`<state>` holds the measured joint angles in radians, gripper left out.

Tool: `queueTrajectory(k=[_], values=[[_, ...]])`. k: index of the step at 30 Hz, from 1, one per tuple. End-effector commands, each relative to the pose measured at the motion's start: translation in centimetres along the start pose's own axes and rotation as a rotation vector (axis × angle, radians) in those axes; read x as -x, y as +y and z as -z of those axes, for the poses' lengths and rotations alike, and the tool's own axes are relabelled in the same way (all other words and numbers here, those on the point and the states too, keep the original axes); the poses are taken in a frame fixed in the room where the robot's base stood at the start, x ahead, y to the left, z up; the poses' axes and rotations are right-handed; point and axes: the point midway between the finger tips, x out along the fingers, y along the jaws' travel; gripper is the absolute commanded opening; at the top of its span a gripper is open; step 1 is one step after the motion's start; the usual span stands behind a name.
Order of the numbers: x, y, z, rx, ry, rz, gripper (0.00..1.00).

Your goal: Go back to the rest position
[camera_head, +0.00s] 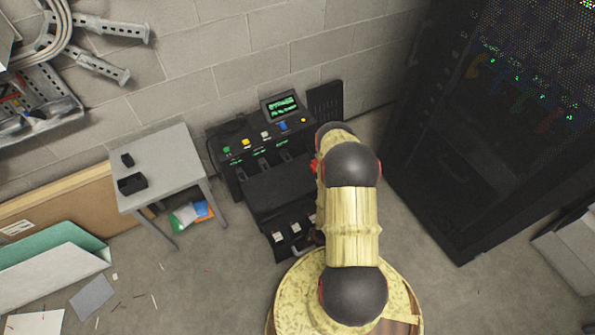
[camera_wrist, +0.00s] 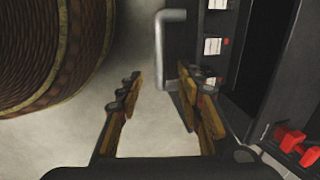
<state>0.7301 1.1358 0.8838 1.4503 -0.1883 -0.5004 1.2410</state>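My gripper (camera_wrist: 160,77) shows in the wrist view with its two fingers well apart. Nothing is between the fingertips. In the head view my gold and black arm reaches up over the middle, and the gripper itself is hidden behind it. The gripper is low, beside a black machine (camera_head: 262,176) with coloured buttons and a small green-lit screen. In the wrist view a grey bar handle (camera_wrist: 172,45) is beyond the fingers, and the machine's slots with white labels (camera_wrist: 212,47) are to the right. I cannot tell whether a finger touches the handle.
A small grey table (camera_head: 165,160) with two black items stands left of the machine. A tall dark server rack (camera_head: 440,150) stands at the right. A green bin (camera_head: 60,240) and loose papers lie at the left. The floor between table and machine is mostly clear.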

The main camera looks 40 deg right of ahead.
Motion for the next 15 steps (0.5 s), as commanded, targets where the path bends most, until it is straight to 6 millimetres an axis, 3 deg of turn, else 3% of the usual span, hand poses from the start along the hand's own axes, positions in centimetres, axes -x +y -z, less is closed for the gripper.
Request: queueTrajectory(k=[10,13,15], values=[[0.0,0.3,-0.1,0.048,-0.004,-0.010,0.36],[0.1,2.1,-0.7,0.140,-0.031,-0.076,0.36],[0.6,4.6,-1.7,0.207,-0.068,-0.148,0.36]])
